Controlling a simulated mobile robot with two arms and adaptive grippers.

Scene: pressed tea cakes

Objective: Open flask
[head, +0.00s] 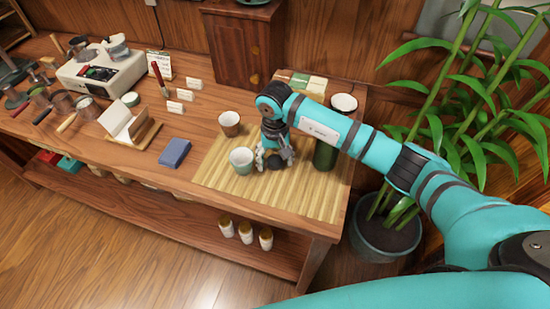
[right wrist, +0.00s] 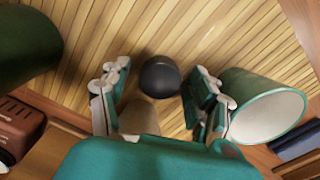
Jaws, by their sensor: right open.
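The dark green flask (head: 325,154) stands on the bamboo mat, partly hidden behind my right arm in the head view. A dark green cylinder, likely the flask (right wrist: 25,42), shows at the left edge of the right wrist view. My right gripper (head: 275,162) is low over the mat, left of the flask, pointing down with its fingers apart. In the right wrist view a small dark round piece, which looks like the flask's cap (right wrist: 160,76), is between the fingers with gaps on both sides. My left gripper is not in view.
The bamboo mat (head: 225,187) is bare toward the front. A blue cloth (head: 174,153) lies to its left. A potted bamboo (head: 385,237) stands right of the table.

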